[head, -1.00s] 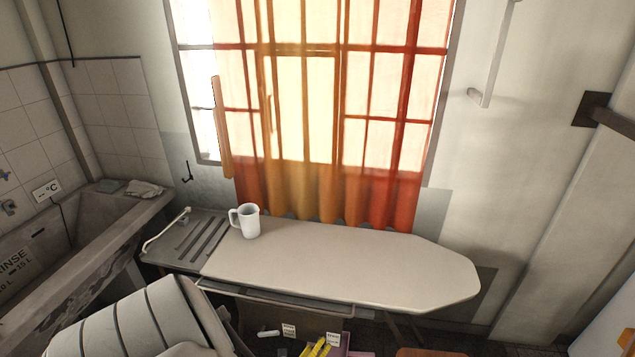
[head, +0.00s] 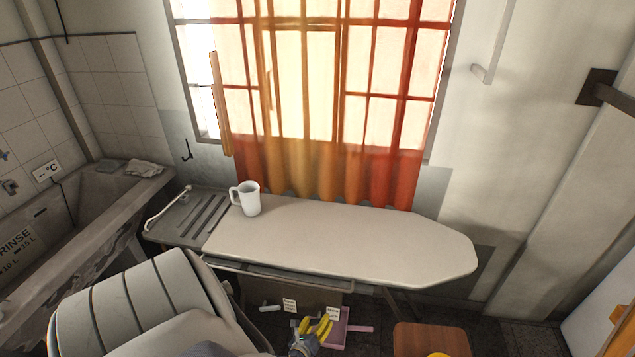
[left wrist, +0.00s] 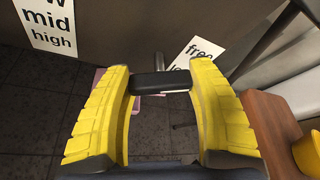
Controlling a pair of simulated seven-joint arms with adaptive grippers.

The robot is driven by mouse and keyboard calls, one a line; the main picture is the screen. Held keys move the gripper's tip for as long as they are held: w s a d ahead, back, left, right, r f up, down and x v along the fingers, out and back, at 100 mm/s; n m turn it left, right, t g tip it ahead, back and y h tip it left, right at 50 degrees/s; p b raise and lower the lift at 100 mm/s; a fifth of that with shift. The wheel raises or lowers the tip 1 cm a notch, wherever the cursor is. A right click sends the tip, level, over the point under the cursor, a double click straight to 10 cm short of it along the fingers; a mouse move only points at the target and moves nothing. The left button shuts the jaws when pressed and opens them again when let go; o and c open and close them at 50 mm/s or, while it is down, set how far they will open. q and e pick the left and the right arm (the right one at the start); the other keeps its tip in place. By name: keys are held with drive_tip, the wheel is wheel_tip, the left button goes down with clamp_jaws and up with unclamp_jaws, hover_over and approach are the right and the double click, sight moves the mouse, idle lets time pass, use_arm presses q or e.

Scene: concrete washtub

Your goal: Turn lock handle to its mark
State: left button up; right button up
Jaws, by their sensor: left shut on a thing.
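My left gripper (head: 318,325) is low in front of the dark panel under the ironing board. In the left wrist view its two yellow fingers (left wrist: 158,95) are shut on the ends of a short black lock handle (left wrist: 160,82). The handle lies nearly level across the picture, with a grey stem behind it. A tilted white label (left wrist: 195,57) beside it reads "free" above a partly hidden word. The label also shows in the head view (head: 333,313). The handle's mark cannot be made out. My right gripper is not in view.
A pink tray (head: 340,332) lies below. The ironing board (head: 350,243) with a white mug (head: 249,199) is above. A wooden stool (head: 430,339) stands right.

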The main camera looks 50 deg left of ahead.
use_arm(q)
drive_tip(key=shift+m+g+y, duration=1)
drive_tip(key=shift+m+g, duration=0.1)
drive_tip(key=shift+m, duration=1)
drive_tip(key=o, duration=1.2)
drive_tip(key=shift+v, duration=6)
drive_tip(key=shift+d+f, duration=0.1)
